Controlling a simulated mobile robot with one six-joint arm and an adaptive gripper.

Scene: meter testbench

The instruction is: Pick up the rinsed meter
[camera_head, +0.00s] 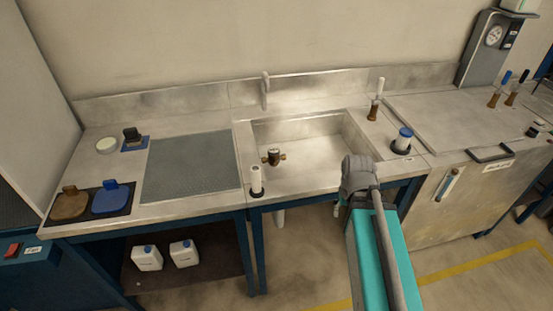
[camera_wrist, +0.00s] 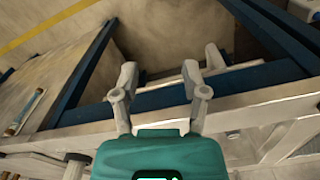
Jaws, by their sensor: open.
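The meter (camera_head: 273,157) is a small dark and brass-coloured piece inside the steel sink (camera_head: 310,172), near the sink's left side. My gripper shows in the wrist view (camera_wrist: 170,82) with two grey fingers spread apart and nothing between them. It points at the bench's front edge and the blue frame below it. In the head view my teal and grey arm is at the front right of the sink, apart from the meter, and hides the gripper's fingertips. The meter cannot be made out in the wrist view.
A white cylinder (camera_head: 256,180) stands at the sink's front left corner. A blue-capped container (camera_head: 402,141) and a white-handled tool (camera_head: 376,100) stand right of the sink. A tap (camera_head: 265,90) rises behind it. A grey mat (camera_head: 190,166) lies left. Two white jugs (camera_head: 147,257) sit below.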

